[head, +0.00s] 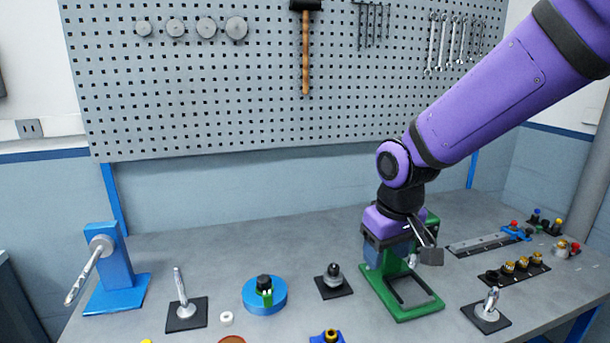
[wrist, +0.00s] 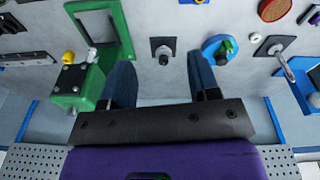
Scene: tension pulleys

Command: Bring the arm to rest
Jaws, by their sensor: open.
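My purple arm reaches in from the upper right in the head view. My gripper (head: 402,254) points down over the bench, in front of part of a green stand (head: 408,312). In the wrist view my gripper (wrist: 159,72) shows two dark blue fingers spread wide, with nothing held between them. The green stand (wrist: 126,28) is to the left of the fingers there. A black square base with a grey and black knob (wrist: 163,52) lies beyond the gap between the fingers. The head view does not clearly show how far the gripper is from the stand.
On the grey bench (head: 200,255) stand a blue post with a metal rod (head: 112,270), a blue disc (head: 265,298), a black-based lever (head: 184,310), another lever (head: 488,308) and a row of brass parts (head: 515,268). A perforated tool board (head: 260,90) rises behind. The bench's back strip is clear.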

